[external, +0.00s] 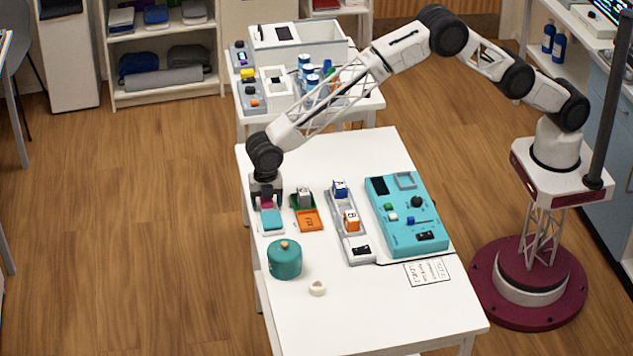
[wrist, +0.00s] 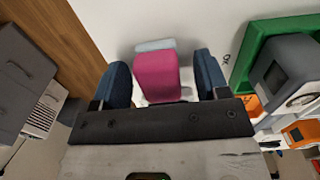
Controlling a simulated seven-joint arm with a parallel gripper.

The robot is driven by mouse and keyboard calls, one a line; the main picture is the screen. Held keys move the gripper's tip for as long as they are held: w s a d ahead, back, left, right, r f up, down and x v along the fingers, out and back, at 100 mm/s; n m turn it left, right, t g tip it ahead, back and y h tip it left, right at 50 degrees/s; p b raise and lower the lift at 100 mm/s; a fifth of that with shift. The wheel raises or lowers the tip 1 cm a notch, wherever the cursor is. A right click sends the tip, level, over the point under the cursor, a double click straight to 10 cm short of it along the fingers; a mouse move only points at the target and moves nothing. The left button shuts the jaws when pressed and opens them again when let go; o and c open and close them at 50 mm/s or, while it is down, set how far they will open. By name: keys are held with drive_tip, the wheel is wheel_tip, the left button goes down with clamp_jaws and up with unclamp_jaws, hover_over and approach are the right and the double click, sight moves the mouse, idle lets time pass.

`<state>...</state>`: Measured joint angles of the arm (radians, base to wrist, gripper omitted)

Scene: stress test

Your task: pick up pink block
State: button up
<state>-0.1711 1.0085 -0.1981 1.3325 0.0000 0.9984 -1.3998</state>
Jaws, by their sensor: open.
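The pink block (wrist: 157,76) shows in the wrist view between the two blue fingers of my gripper (wrist: 166,82), with a visible gap on each side. In the external view my gripper (external: 267,203) points down at the table's left edge, and a bit of the pink block (external: 267,206) shows between its fingers. A light blue tray (external: 272,221) lies just in front of it, and its pale edge shows beyond the block in the wrist view. The underside of the block is hidden, so I cannot tell what it rests on.
A green tray (external: 294,203) with a grey block and an orange tray (external: 309,221) lie to the right. Beyond are a grey rack (external: 357,255) with blocks and a teal panel (external: 408,240). A teal pot (external: 284,262) and a white ring (external: 317,288) stand nearer.

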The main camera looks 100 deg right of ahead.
idle(0.4)
drive_tip(key=c, duration=1.1)
drive_tip(key=shift+r, duration=0.1)
drive_tip(key=shift+r, duration=4.9)
drive_tip(key=o, duration=0.3)
drive_tip(key=shift+c, duration=0.6)
